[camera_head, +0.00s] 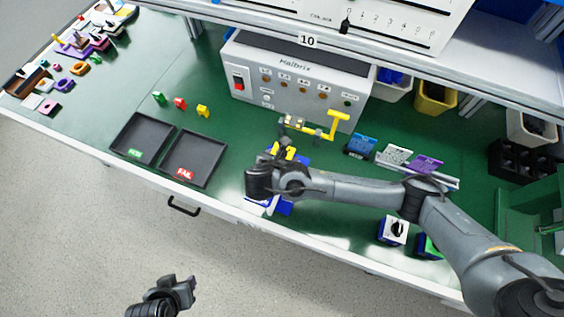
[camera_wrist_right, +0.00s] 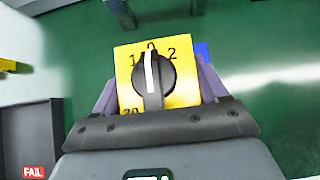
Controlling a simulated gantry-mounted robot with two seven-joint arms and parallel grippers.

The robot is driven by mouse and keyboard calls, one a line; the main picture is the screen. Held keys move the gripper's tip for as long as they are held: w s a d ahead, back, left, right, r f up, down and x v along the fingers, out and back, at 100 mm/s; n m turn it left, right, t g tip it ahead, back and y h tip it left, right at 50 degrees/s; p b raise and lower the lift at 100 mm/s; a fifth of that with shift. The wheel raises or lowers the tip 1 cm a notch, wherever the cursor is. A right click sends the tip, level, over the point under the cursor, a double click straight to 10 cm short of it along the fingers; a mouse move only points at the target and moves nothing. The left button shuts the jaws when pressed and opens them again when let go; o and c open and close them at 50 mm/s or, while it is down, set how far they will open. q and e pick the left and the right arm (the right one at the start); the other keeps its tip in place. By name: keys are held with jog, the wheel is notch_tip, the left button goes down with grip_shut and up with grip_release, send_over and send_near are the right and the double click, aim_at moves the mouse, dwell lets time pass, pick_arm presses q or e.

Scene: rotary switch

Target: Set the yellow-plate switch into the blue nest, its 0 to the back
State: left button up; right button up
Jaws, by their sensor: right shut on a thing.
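The yellow-plate switch (camera_wrist_right: 128,62) is between the fingers of my right gripper (camera_wrist_right: 158,88), which is shut on its sides. Its black knob (camera_wrist_right: 168,78) has a white pointer toward the 0, at the far edge of the plate, with 1 to the left and 2 to the right. In the head view, yellow (camera_head: 289,152) shows beside my right wrist. Blue parts show around the wrist, at the back (camera_head: 304,158) and front (camera_head: 285,208); I cannot tell which is the nest. My left gripper (camera_head: 182,291) is at the bottom, off the table; its jaw state is unclear.
The black trays, one marked FAIL (camera_head: 207,162), lie to the left. A white-plate switch (camera_head: 394,229) and a green one (camera_head: 430,246) stand at the front right. A yellow handle-like fixture (camera_head: 337,125) and the Halbrix box (camera_head: 300,80) stand behind my right gripper.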

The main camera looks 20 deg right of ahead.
notch_tip(320, 180, down, 3)
jog(key=shift+f+b, duration=0.1)
jog(key=shift+b, duration=0.3)
jog(key=shift+f, duration=0.2)
jog(key=o, duration=1.2)
